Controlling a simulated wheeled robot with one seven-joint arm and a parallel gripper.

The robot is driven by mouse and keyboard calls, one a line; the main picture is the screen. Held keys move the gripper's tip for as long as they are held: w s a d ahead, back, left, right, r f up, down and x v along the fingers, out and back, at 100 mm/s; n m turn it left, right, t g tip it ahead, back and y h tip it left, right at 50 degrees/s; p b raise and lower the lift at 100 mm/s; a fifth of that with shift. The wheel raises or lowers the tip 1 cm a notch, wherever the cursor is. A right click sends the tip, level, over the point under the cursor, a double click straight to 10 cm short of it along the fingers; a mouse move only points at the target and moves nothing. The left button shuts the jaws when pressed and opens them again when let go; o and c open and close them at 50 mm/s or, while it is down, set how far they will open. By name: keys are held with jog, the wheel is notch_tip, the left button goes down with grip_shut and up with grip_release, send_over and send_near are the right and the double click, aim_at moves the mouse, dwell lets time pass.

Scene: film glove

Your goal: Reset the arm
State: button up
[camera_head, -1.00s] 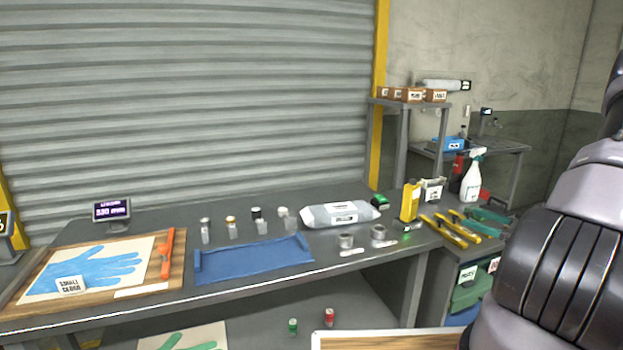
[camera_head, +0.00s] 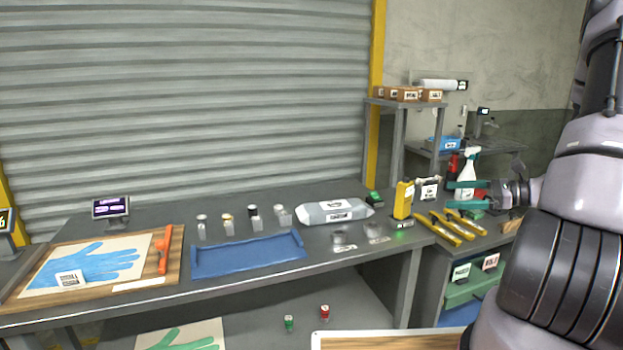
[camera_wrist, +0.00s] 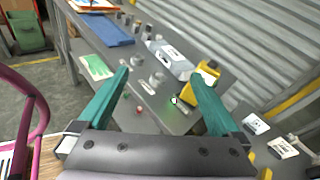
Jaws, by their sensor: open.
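My gripper (camera_head: 467,190) is open and empty, with two teal fingers, at the right of the head view. It appears over the right end of the workbench (camera_head: 345,262), in front of a white spray bottle (camera_head: 468,165). In the wrist view, my gripper (camera_wrist: 158,100) shows its two fingers spread wide with nothing between them but the bench surface farther off. My arm fills the right edge of the head view.
A blue mat (camera_head: 248,256), several small vials and a board with a blue glove (camera_head: 95,265) are farther left.

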jog(key=s+a+r+n+h, duration=0.6)
jog(key=s+r+n, duration=0.2)
jog(key=r, duration=0.3)
jog(key=s+a+r+n+h, duration=0.5)
jog(key=s+a+r+n, duration=0.2)
jog(key=s+r, duration=0.3)
notch_tip(320, 180, up, 2)
jog(key=shift+s+a+r+n+h, duration=0.1)
jog(key=shift+s+a+n+h, duration=0.25)
jog(key=shift+n, duration=0.55)
jog(key=shift+g, duration=0.3)
